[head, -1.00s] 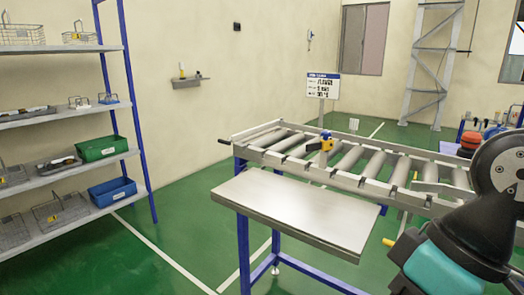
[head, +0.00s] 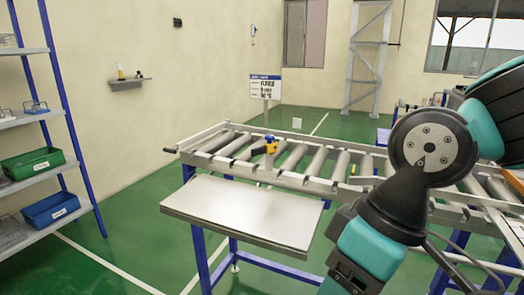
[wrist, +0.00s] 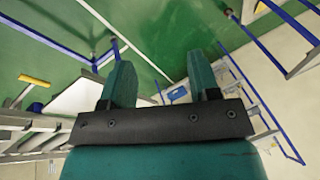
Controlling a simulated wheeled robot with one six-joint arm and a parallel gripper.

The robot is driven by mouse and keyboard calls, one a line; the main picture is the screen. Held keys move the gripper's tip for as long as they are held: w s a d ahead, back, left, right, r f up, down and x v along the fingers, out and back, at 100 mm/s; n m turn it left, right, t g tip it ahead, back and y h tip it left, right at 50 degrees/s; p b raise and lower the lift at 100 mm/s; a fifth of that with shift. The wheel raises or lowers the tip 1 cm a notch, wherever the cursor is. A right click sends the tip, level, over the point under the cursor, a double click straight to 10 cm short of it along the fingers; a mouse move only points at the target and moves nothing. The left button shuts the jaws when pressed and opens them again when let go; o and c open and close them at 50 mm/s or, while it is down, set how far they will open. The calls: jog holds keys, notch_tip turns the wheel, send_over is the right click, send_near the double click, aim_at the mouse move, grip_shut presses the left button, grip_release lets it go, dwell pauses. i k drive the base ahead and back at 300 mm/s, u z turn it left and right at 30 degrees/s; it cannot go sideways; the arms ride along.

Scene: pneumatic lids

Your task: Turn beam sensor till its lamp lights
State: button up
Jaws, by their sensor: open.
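A small yellow and blue device (head: 270,145), which looks like the beam sensor, sits on the near side rail of the roller conveyor (head: 330,185). A dark part sticks out to its left. It is too small to make out a lamp or which way it faces. A small white plate (head: 297,123) stands near the far rail, behind the device. My gripper (wrist: 161,62) is open and empty in the wrist view, over the floor and well apart from the device. The head view shows my arm at the right, but not the fingers.
A bare metal table (head: 245,210) stands in front of the conveyor. Shelves with a green bin (head: 32,163) and a blue bin (head: 50,208) stand at the left. Green floor is free between shelves and table.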

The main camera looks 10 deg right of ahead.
aim_at(269, 148)
jog(key=u, duration=0.25)
jog(key=i, duration=1.15)
jog(key=z, duration=0.25)
